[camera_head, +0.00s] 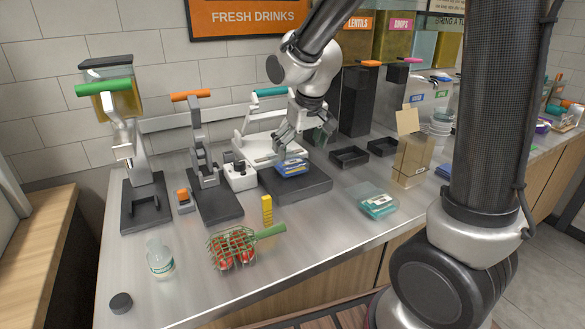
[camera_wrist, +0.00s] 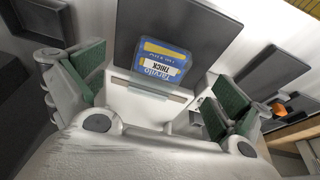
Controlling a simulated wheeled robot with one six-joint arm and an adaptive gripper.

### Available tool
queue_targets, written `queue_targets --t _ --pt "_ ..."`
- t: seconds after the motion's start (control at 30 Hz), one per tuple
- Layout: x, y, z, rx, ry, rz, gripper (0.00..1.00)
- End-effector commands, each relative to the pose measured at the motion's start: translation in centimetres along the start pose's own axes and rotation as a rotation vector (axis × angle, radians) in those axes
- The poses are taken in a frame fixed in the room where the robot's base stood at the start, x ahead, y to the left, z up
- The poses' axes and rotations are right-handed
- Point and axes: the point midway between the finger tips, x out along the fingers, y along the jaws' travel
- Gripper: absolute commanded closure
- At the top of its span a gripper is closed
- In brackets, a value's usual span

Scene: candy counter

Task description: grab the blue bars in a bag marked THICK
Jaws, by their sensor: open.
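In the head view the blue bag (camera_head: 291,168) sits on the dark plate (camera_head: 312,187), partly hidden by my gripper. My gripper (camera_head: 289,146) is just above the bag, pointing down at it. In the wrist view my gripper (camera_wrist: 152,95) has its green-padded fingers spread wide, with the bag between and beyond them. Nothing is held.
Lever machines with green and orange handles (camera_head: 104,88) stand to the left. A wire basket of red items (camera_head: 233,249), a yellow block stack (camera_head: 267,210), a teal-filled clear box (camera_head: 378,204) and a paper bag (camera_head: 411,157) stand on the counter.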

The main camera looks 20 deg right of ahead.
Motion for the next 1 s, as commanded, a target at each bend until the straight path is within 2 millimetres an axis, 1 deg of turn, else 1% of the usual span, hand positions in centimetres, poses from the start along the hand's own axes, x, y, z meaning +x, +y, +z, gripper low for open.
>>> queue_targets --t 0.03,0.1,0.27,0.53,0.7,0.8,0.9,1.0 --pt "-0.2 0.0 -0.8 0.007 0.027 -0.002 0.0" --pt "-0.4 -0.1 -1.6 0.019 0.056 -0.006 0.0" --pt "-0.2 -0.2 -2.4 0.038 0.087 -0.011 0.0" --pt "2.9 -0.3 -2.4 0.043 0.084 -0.011 0.0" --pt "5.7 -0.4 -2.3 0.043 0.083 -0.011 0.0" --pt "6.8 -0.4 -2.5 0.044 0.085 -0.011 0.0" --pt "7.3 -0.4 -2.5 0.043 0.085 -0.011 0.0" --pt "7.4 -0.4 -2.6 0.043 0.087 -0.011 0.0"
